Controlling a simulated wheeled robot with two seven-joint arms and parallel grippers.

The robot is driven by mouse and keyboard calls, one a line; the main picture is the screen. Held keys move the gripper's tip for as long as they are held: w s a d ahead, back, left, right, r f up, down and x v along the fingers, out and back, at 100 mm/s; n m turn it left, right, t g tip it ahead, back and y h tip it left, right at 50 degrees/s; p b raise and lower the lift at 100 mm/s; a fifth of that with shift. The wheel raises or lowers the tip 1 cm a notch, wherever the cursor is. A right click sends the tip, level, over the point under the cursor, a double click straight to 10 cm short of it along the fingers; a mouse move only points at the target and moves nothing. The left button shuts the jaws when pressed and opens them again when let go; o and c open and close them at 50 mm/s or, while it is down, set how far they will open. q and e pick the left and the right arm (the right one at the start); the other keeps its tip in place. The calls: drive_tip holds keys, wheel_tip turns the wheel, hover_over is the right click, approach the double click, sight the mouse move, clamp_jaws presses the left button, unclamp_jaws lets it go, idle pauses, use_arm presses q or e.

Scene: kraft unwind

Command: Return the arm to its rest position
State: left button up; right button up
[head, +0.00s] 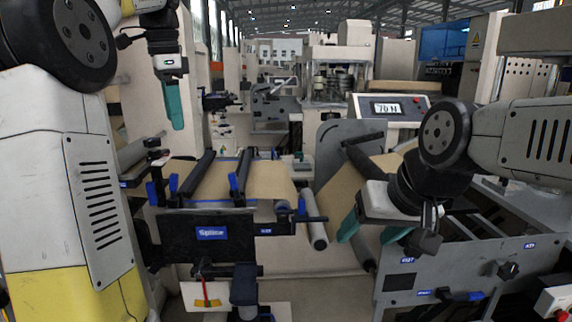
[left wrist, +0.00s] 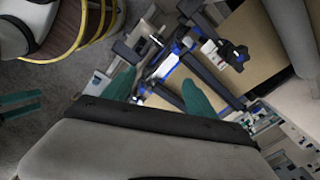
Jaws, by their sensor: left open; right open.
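My left gripper (head: 174,106) hangs with teal fingers pointing down at the upper left of the head view, above and behind the splice table. In the left wrist view its two teal fingers (left wrist: 160,96) stand apart with nothing between them. My right gripper (head: 372,232) is at the right in the head view, tilted down, its teal fingers apart and empty in front of the brown kraft web (head: 345,195). Part of the kraft paper also lies on the splice table (head: 265,180). Neither gripper visibly touches anything.
A black panel marked Splice (head: 165,236) fronts the table, with blue clamps (head: 173,184) above it. A display reading 70 N (head: 387,108) is behind. A grey side plate (head: 400,288) lies below my right arm.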

use_arm(q)
drive_tip(key=s+d+f+n+t, duration=0.1)
drive_tip(key=s+d+f+n, duration=0.2)
drive_tip(key=s+f, duration=0.2)
drive_tip(key=s+d+f+n+t+h, duration=0.1)
drive_tip(key=s+d+f+n+t, duration=0.1)
drive_tip(key=s+d+f+n, duration=0.2)
drive_tip(key=s+d+f+n+t+h, duration=0.1)
drive_tip(key=s+d+f+n, duration=0.3)
drive_tip(key=s+f, duration=0.4)
drive_tip(key=s+t, duration=0.1)
drive_tip(key=s, duration=0.2)
drive_tip(key=shift+s+f, duration=0.25)
drive_tip(key=shift+s, duration=0.1)
drive_tip(key=shift+d, duration=0.1)
drive_tip(key=shift+c, duration=0.5)
